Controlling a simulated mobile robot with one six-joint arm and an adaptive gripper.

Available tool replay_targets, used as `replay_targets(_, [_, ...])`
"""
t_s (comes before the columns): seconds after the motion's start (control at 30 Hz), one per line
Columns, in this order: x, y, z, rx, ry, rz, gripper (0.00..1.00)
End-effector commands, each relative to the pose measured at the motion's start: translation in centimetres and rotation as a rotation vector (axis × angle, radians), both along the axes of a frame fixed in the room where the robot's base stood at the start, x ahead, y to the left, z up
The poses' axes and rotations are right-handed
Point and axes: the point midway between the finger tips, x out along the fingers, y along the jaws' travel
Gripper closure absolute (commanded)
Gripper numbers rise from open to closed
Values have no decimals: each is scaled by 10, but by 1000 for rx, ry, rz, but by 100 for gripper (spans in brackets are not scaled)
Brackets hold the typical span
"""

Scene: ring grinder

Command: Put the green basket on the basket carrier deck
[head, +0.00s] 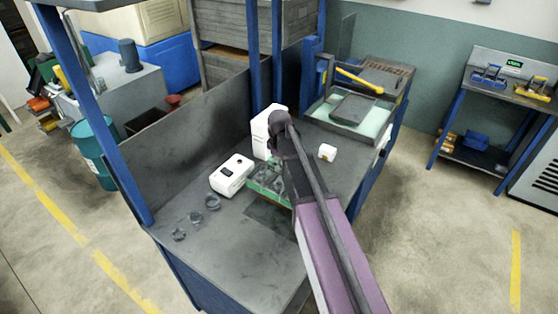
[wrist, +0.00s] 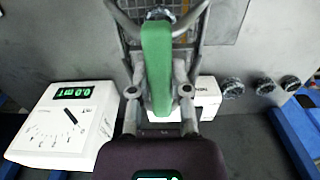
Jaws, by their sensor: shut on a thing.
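The green basket (head: 257,186) is at the middle of the grey workbench in the head view, partly hidden by my arm. In the wrist view its green handle bar (wrist: 157,70) runs between my fingers, with wire mesh below and a grey ring-like part visible in it. My gripper (head: 283,185) is shut on this handle; its fingers (wrist: 158,92) lie on both sides of the bar. I cannot tell whether the basket touches the bench. A dark flat plate (head: 353,108) sits over the pale green bath at the back right; I cannot tell whether it is the carrier deck.
A low white device (head: 231,175) stands close left of the basket. A taller white device (head: 262,135) stands behind; a white gauge unit (wrist: 65,125) shows in the wrist view. A small white block (head: 327,152) is to the right. Three grey rings (head: 196,217) lie front left. Blue posts rise behind.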

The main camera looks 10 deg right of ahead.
Motion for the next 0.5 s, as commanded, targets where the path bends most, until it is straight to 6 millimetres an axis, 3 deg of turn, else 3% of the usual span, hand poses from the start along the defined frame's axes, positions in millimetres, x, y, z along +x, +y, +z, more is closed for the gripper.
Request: replay_targets(0.5, [-99, -10, 10, 0, 0, 0, 100])
